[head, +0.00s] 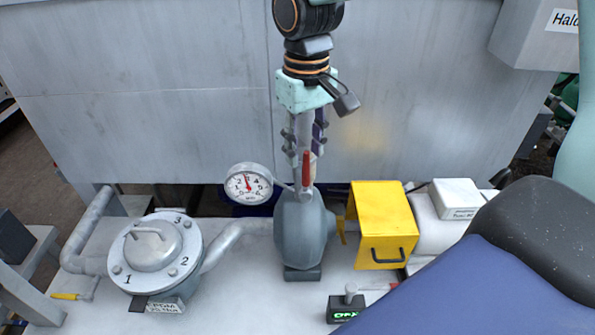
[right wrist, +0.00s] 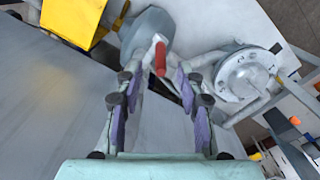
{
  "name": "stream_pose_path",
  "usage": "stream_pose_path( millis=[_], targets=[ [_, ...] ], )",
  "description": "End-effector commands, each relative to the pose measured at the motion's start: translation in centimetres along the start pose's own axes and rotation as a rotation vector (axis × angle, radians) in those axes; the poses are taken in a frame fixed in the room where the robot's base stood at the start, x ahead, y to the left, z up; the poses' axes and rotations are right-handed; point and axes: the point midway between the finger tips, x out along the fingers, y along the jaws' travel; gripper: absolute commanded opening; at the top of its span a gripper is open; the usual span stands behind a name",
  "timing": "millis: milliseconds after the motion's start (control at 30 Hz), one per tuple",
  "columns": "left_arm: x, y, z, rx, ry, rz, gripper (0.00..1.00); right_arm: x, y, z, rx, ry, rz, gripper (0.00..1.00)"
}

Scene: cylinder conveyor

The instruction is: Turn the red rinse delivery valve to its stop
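The red valve handle (head: 306,170) stands upright above the grey rounded pump body (head: 304,235) in the head view. It also shows as a short red bar in the right wrist view (right wrist: 160,58). My right gripper (head: 304,152) comes down from above, at the handle's upper end. In the right wrist view my right gripper (right wrist: 156,72) is open, with purple-padded fingers spread left and right. The handle's near end shows between the fingertips, with a gap on each side. Contact is not visible. My left gripper is not in view.
A pressure gauge (head: 249,185) sits just left of the handle. A yellow guard (head: 380,222) stands to the right. A round flanged lid (head: 152,250) with numbered bolts and pipes is at the left. A grey wall (head: 150,95) rises close behind.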

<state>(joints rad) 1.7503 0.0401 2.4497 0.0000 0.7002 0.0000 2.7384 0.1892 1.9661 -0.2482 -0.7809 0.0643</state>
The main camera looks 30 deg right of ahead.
Motion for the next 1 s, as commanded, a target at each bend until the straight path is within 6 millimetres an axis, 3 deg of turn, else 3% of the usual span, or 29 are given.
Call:
stream_pose_path(
  millis=[167,600,1000],
  targets=[
    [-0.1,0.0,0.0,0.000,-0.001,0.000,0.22,0.9,-0.1,0.4,0.000,-0.004,0.000,0.38],
    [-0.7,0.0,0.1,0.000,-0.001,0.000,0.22,7.0,-0.2,0.4,0.000,-0.003,0.000,0.38],
    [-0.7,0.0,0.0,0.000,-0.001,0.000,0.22,7.8,-0.2,0.0,0.000,0.000,0.000,0.37]
  ],
)
